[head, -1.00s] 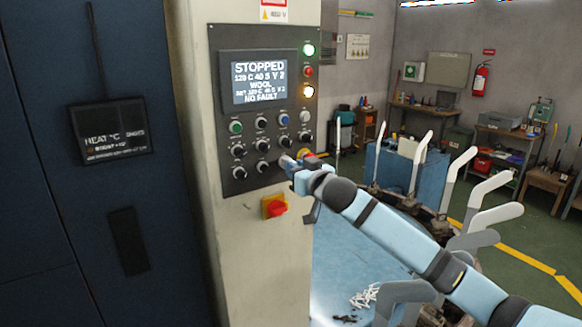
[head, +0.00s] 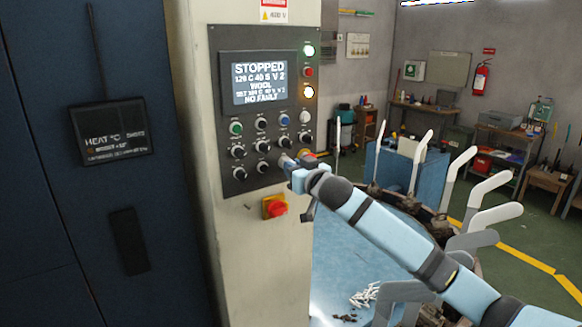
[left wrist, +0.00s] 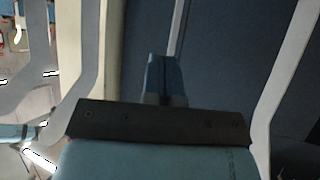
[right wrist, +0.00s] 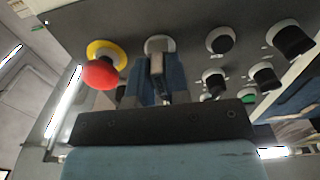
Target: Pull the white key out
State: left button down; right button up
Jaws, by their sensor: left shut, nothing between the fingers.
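My right gripper (head: 288,163) is at the lower right of the control panel (head: 222,110). In the right wrist view its two blue fingers (right wrist: 160,80) stand on either side of a pale grey key-like piece (right wrist: 157,60) in a round switch (right wrist: 158,43), beside the red mushroom button. This piece is probably the white key; the fingers hide much of it, and I cannot tell whether they press on it. In the head view the arm and fingers hide it. My left gripper (left wrist: 164,78) is shut and empty in front of a dark blue surface; the head view does not show it.
The red mushroom button (right wrist: 101,73) on its yellow ring is close to the right fingers. Several black knobs (right wrist: 265,76) are on the other side. A red rotary switch (head: 276,208) sits below the panel.

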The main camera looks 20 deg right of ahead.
jog(key=shift+s, duration=0.1)
grip_shut()
jog(key=shift+s, duration=0.1)
jog(key=shift+s+d+p, duration=0.15)
jog(key=shift+s+d, duration=0.05)
jog(key=shift+s, duration=0.85)
jog(key=shift+s+d+p, duration=0.15)
jog(key=shift+s, duration=0.9)
jog(key=s+d, duration=0.2)
jog(key=s, duration=1.8)
jog(key=shift+d, duration=0.4)
